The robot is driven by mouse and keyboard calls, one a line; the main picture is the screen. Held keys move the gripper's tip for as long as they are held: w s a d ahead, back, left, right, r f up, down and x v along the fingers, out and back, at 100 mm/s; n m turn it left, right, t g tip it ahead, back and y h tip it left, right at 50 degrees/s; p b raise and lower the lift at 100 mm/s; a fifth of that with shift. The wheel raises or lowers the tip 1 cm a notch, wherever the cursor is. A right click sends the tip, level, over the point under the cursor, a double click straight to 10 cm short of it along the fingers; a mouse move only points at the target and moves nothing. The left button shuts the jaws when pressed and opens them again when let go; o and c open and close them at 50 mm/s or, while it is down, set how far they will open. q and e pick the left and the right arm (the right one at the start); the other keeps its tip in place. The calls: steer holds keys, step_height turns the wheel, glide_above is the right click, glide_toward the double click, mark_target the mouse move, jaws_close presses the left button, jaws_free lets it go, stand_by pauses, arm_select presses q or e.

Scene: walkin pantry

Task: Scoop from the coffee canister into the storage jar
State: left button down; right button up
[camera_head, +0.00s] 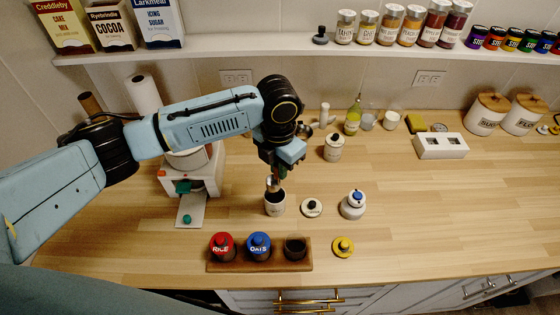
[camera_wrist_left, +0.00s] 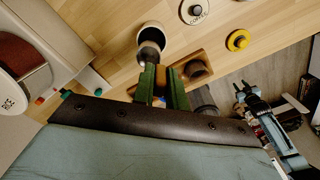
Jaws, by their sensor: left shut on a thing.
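My left gripper (camera_head: 272,167) is shut on a scoop (camera_head: 272,184), just above the coffee canister (camera_head: 275,205). The canister is white and open. In the left wrist view, the green fingers (camera_wrist_left: 163,88) point at the canister (camera_wrist_left: 151,36), and the scoop's metal bowl (camera_wrist_left: 150,52) overlaps its mouth; how deep it sits I cannot tell. The canister's white lid (camera_head: 312,208) lies to its right. The open dark storage jar (camera_head: 295,249) stands at the right end of a wooden tray (camera_head: 225,268). A yellow lid (camera_head: 343,247) lies right of the tray. My right gripper (camera_wrist_left: 243,92) shows small in the left wrist view.
Jars with red (camera_head: 221,243) and blue (camera_head: 259,242) lids share the tray. A white machine (camera_head: 190,175) stands left.

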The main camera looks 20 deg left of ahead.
mark_target(279, 182)
arm_select(q)
steer(key=shift+w+f+b, duration=0.15)
steer(key=shift+f+b, duration=0.3)
steer(key=shift+f, duration=0.3)
steer(key=shift+f+b, duration=0.6)
steer(key=shift+b, duration=0.05)
steer(key=shift+f+b, duration=0.25)
steer(key=shift+b, duration=0.05)
steer(key=shift+f+b, duration=0.8)
steer(key=shift+f, duration=1.2)
arm_select(e)
steer(key=f, duration=0.1)
steer(key=w+f, duration=0.1)
steer(key=f, duration=0.2)
steer(key=shift+w+f, duration=0.3)
steer(key=shift+f, duration=0.1)
arm_select(q)
steer(key=shift+f+b, duration=0.35)
steer(key=shift+f, duration=0.4)
arm_select(e)
steer(key=shift+w+f, duration=0.1)
steer(key=shift+f, duration=0.15)
arm_select(q)
steer(key=shift+r, duration=0.15)
arm_select(e)
steer(key=shift+r, duration=0.15)
